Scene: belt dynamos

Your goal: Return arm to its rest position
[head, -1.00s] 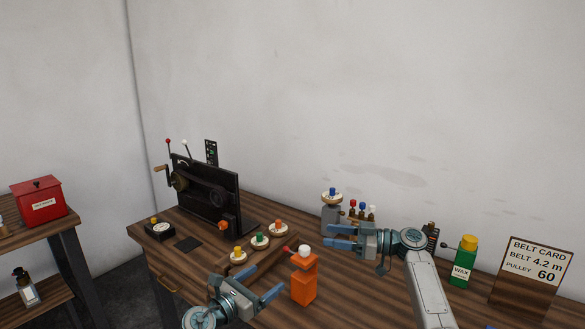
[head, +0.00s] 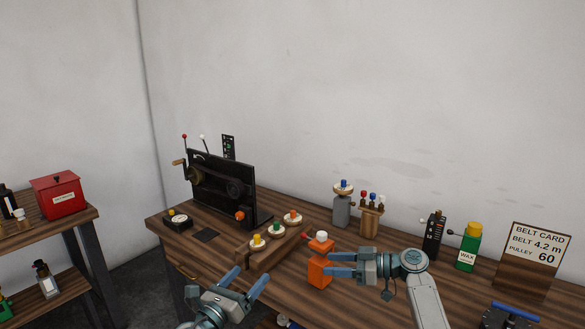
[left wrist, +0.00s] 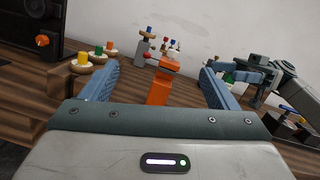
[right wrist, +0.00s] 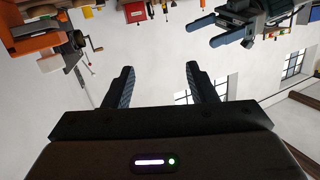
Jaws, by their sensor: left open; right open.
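My left gripper (head: 250,278) is open and empty over the front of the workbench, in front of the row of small pulleys with coloured hubs. In the left wrist view, nothing is between its blue fingers (left wrist: 160,82); the orange stand (left wrist: 158,90) shows beyond them. My right gripper (head: 331,265) is open, its fingers pointing left and overlapping the orange stand (head: 319,275) in the head view; I cannot tell whether they touch. The right wrist view is upside down and shows its fingers (right wrist: 160,75) apart with only wall between them.
The black crank machine (head: 222,187) stands at the back left. A grey post (head: 342,211) with a pulley and a wooden rack (head: 371,221) stand behind the right gripper. A green wax bottle (head: 467,252) and the belt card (head: 535,256) are at right. A red box (head: 60,197) sits on the side shelf.

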